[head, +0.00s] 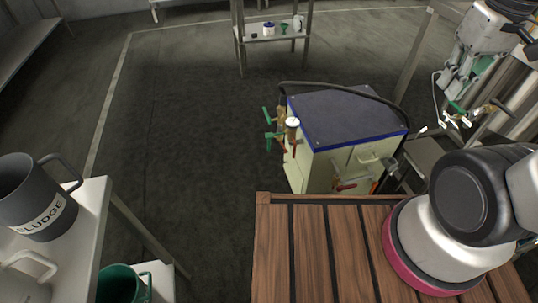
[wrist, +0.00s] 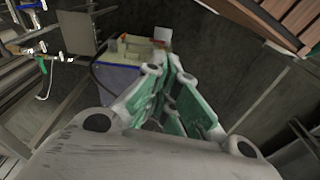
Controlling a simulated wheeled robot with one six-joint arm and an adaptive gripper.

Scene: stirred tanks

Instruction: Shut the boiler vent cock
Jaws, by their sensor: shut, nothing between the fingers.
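The boiler is probably the cream cabinet with a dark blue top (head: 345,115) in the middle of the head view. Brass cocks with green handles (head: 268,114) and red handles (head: 291,137) stick out at its left side. I cannot tell which one is the vent cock, or how its handle is set. My gripper (head: 447,112) is at the upper right, well apart from those cocks. In the wrist view its green-padded fingers (wrist: 168,68) are together and empty. Part of the cabinet (wrist: 122,78) shows behind them; the side cocks are not clear there.
A slatted wooden top (head: 310,245) is in front. A shelf with a sludge jug (head: 45,205) and a green mug (head: 120,284) is at left. Brass pipework (head: 485,110) is near my gripper. Floor left of the cabinet is clear.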

